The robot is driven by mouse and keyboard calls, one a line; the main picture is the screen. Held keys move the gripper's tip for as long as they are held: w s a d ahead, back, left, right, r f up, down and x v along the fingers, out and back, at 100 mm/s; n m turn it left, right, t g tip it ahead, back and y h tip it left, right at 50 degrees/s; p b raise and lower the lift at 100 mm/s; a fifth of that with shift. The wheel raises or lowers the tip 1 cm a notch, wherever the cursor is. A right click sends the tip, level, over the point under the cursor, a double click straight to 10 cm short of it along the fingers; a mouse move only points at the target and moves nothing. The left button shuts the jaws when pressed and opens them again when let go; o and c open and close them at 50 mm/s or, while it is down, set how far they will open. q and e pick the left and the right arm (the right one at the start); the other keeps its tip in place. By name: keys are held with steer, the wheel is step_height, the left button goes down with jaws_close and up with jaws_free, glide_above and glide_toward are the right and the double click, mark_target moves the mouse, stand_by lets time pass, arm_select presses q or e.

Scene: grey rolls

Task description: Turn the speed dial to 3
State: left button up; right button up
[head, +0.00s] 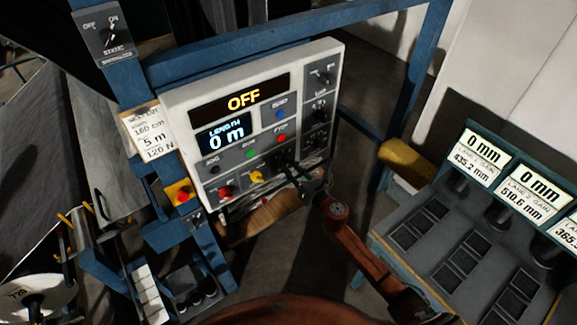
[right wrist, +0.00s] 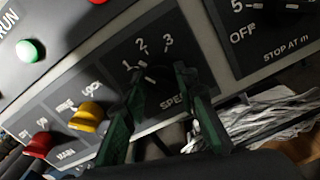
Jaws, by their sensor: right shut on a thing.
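The speed dial (right wrist: 158,94) is a dark knob on a black plate with the numbers 1, 2 and 3 around its upper side and the partly covered word SPEED below right. My right gripper (right wrist: 160,82) has a green-edged finger on each side of the knob and is shut on it. Small white marks show near 1 and 2; I cannot tell for sure which is the pointer. In the head view my right gripper (head: 288,165) reaches the lower right of the white control panel (head: 334,60) and covers the dial. My left gripper is not in view.
The panel's displays read OFF (head: 243,98) and length 0 m (head: 226,137). A red knob (right wrist: 40,145), a yellow knob (right wrist: 91,115) and a green button (right wrist: 30,50) are left of the dial. A STOP AT plate (right wrist: 275,30) is to its right. A console (head: 445,235) stands at right.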

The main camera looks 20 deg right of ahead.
steer(key=m, duration=0.3)
steer(key=shift+m, duration=0.4)
steer(key=m+p, duration=0.1)
steer(key=m, duration=0.2)
steer(key=shift+m, duration=0.3)
steer(key=m, duration=0.3)
steer(key=shift+m+p, duration=0.3)
steer(key=shift+p, duration=0.05)
steer(key=shift+m+p, duration=0.4)
steer(key=shift+m, duration=1.5)
steer(key=shift+f, duration=0.1)
steer(key=o, duration=1.2)
steer(key=shift+c, duration=0.2)
steer(key=shift+s+d, duration=0.1)
steer(key=shift+s, duration=0.1)
steer(key=v, duration=1.1)
steer(key=shift+s, duration=0.35)
